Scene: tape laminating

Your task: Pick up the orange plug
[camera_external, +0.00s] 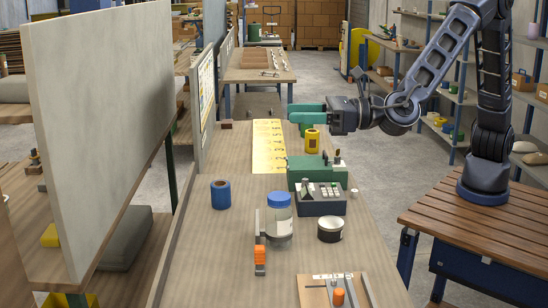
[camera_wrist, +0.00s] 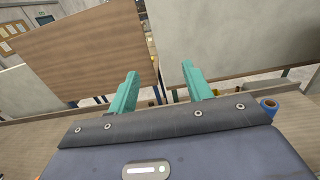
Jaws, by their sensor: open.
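A small orange cylinder (camera_external: 338,296), which looks like the plug, stands on a wooden board with metal rails at the near end of the workbench. A second orange piece (camera_external: 260,254) sits on a grey upright holder left of it; I cannot tell for sure which is the plug. My gripper (camera_external: 292,112) has teal fingers and hangs over the far part of the bench, well away from both orange pieces. It points left, open and empty. In the wrist view the gripper (camera_wrist: 160,69) shows its fingers spread, and neither orange piece shows between them.
A panel (camera_external: 100,120) rises along the left. The near-left bench top is clear.

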